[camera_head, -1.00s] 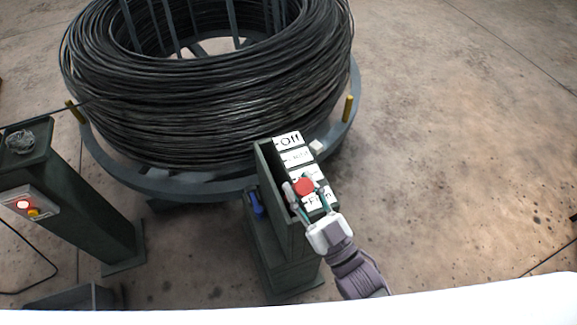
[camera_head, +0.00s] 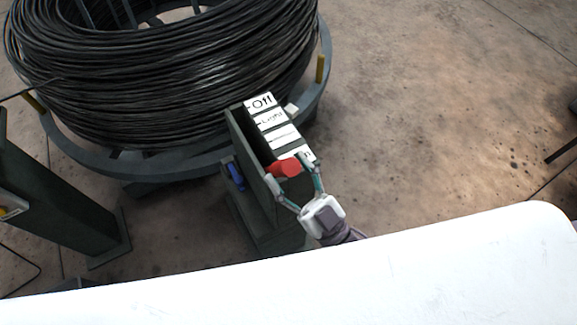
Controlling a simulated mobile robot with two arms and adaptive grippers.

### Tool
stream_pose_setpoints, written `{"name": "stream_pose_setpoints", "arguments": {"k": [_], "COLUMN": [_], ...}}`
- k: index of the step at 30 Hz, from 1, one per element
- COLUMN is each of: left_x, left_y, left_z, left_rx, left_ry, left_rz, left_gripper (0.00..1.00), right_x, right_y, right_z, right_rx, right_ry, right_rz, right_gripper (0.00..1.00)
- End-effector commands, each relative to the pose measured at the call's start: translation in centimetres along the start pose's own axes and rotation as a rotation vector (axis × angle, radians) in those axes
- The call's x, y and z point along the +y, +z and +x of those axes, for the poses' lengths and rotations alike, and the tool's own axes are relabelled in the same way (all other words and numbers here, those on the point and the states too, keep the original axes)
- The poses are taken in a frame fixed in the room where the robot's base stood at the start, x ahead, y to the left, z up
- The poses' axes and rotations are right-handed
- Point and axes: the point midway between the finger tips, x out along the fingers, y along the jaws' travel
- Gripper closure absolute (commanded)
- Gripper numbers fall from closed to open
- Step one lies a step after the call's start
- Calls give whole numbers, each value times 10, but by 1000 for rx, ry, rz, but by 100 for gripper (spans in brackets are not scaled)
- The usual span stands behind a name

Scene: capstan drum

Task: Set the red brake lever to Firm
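The red brake lever's knob (camera_head: 284,167) is at the near end of the dark brake box, beside the lowest label plate. That plate is partly hidden by the knob and a finger, and only its last letters show. The plates above it read Off (camera_head: 260,103), Light (camera_head: 270,119) and a third, blurred word (camera_head: 283,138). My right gripper (camera_head: 289,171) is at the knob with its fingers spread, one on each side. Whether either finger touches the knob is not clear. My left gripper is not in view.
A large coil of black wire (camera_head: 160,95) sits on a round grey drum behind the box. A blue handle (camera_head: 235,176) is on the box's left side. A dark post (camera_head: 60,195) stands at the left. A white surface (camera_head: 330,275) fills the bottom; the floor at right is open.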

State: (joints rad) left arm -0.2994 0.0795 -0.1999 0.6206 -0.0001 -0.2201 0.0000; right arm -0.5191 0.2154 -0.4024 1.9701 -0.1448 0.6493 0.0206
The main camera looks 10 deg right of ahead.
Motion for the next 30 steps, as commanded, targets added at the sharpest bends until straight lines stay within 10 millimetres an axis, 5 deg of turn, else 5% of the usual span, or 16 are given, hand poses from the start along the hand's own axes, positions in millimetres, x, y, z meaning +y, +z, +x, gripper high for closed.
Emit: {"name": "stream_pose_setpoints", "arguments": {"k": [10,24,30], "left_x": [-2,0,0], "left_y": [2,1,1], "left_z": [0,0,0], "left_rx": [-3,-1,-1], "left_ry": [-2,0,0], "left_rz": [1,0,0], "left_gripper": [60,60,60], "right_x": [1,0,0], "right_y": [-1,0,0], "right_z": [-7,-99,-118], "right_rx": [3,-2,1], "right_ry": [2,1,2], "right_rz": [0,0,0], "right_gripper": [40,40,40]}}
